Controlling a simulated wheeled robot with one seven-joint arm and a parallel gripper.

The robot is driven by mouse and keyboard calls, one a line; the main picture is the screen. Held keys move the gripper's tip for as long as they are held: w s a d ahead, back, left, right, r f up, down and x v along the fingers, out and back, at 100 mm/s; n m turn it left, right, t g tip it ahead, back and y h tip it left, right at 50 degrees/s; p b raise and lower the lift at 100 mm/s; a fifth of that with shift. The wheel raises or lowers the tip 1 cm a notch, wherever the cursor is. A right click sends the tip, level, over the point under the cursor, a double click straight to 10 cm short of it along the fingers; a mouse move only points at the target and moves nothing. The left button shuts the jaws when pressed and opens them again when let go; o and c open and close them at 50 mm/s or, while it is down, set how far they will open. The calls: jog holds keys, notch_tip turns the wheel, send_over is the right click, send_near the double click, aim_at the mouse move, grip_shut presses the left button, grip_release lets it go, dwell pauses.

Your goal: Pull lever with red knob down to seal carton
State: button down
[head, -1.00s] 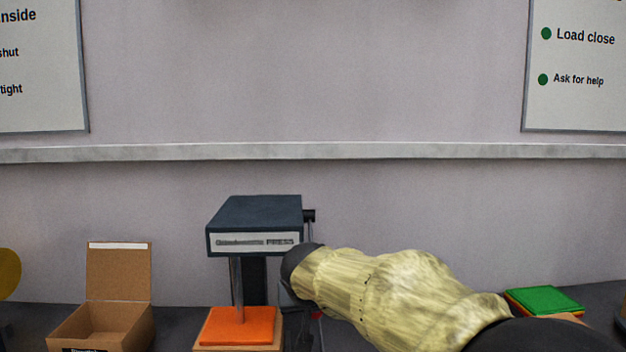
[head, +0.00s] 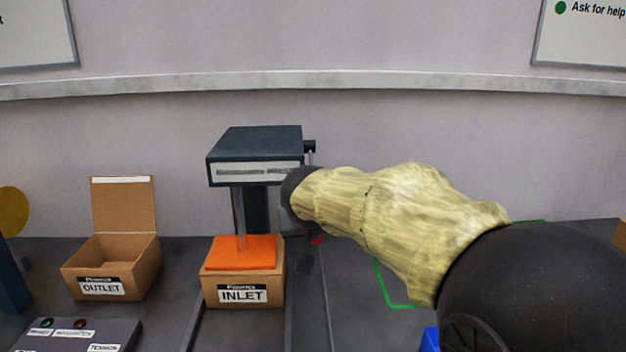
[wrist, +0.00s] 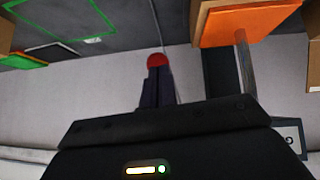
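The press (head: 255,143) stands in the middle of the head view. Its orange plate (head: 245,250) rests on top of the carton labelled INLET (head: 243,291). The red knob (head: 317,240) shows low at the right of the press, partly hidden by my arm. In the wrist view the knob (wrist: 157,61) sits at the tips of my gripper (wrist: 157,76), whose dark fingers are close together around it. Most of the lever is hidden behind my wrist.
An open carton labelled OUTLET (head: 110,266) stands to the left of the press. A control box (head: 80,334) with a green and a red button is at the front left. A green outline (head: 388,290) marks the bench at the right. A blue object (head: 430,340) is partly hidden there.

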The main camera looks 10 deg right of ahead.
jog(key=s+f+p+v, duration=0.1)
jog(key=v, duration=1.2)
jog(key=shift+a, duration=0.15)
jog(key=shift+s+f, duration=0.1)
jog(key=shift+f, duration=0.05)
